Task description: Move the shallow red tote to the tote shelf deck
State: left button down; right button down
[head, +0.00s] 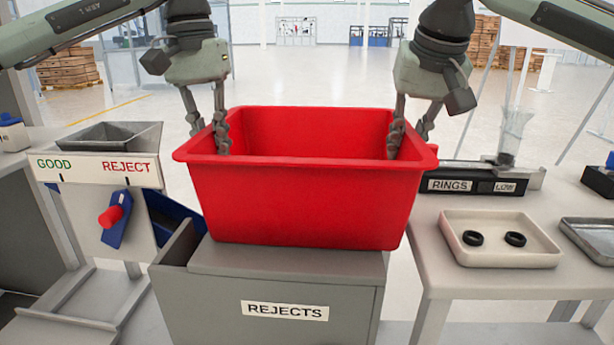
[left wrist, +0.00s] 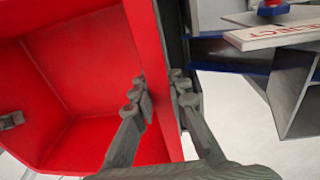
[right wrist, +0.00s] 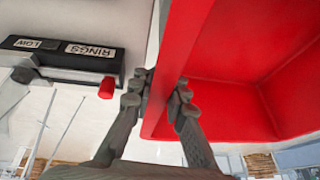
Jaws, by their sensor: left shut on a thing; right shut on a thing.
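The red tote (head: 300,205) is upright and looks empty inside. In the head view it is in the middle, over the grey REJECTS box (head: 280,300); I cannot tell whether it touches the box top. My left gripper (head: 207,135) is shut on the tote's left wall, one finger inside and one outside. The left wrist view shows the fingers (left wrist: 163,97) pinching the red wall (left wrist: 85,85). My right gripper (head: 410,138) is shut on the right wall in the same way. The right wrist view shows its fingers (right wrist: 160,95) on the wall (right wrist: 235,50). I cannot make out the tote shelf deck.
A GOOD/REJECT chute stand (head: 100,170) with a red-tipped blue lever (head: 115,218) is close on the left. On the right, a table holds a RINGS unit (head: 470,180), a beige tray (head: 500,239) with two black rings, and a metal tray (head: 592,238). Open floor lies behind.

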pick_arm(q)
jog(key=shift+d+r, duration=0.1)
jog(key=shift+d, duration=0.1)
pick_arm(e)
jog(key=shift+a+r, duration=0.15)
jog(key=shift+a, duration=0.05)
